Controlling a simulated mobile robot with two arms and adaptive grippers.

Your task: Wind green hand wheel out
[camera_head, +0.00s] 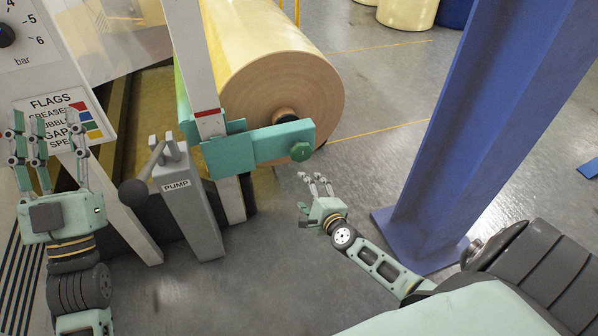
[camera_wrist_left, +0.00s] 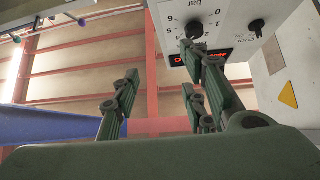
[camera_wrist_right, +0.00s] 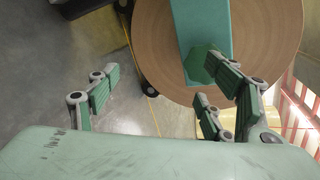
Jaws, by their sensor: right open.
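The green hand wheel (camera_head: 301,151) is a small dark green octagonal knob on the end of a teal arm (camera_head: 270,141) in front of the large roll. In the right wrist view the hand wheel (camera_wrist_right: 203,65) lies just beyond my right fingers, apart from them. My right gripper (camera_head: 318,182) is open and empty, a little below the hand wheel in the head view. My left gripper (camera_head: 42,140) has its fingers spread and empty, up at the far left before the sign panel. It also shows open in the left wrist view (camera_wrist_left: 165,95).
A yellow roll (camera_head: 270,60) fills the top centre. The grey PUMP post (camera_head: 190,210) with a ball-ended lever (camera_head: 133,190) stands left of the teal arm. A blue column (camera_head: 470,150) rises to the right of my right gripper. Grey floor between them is clear.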

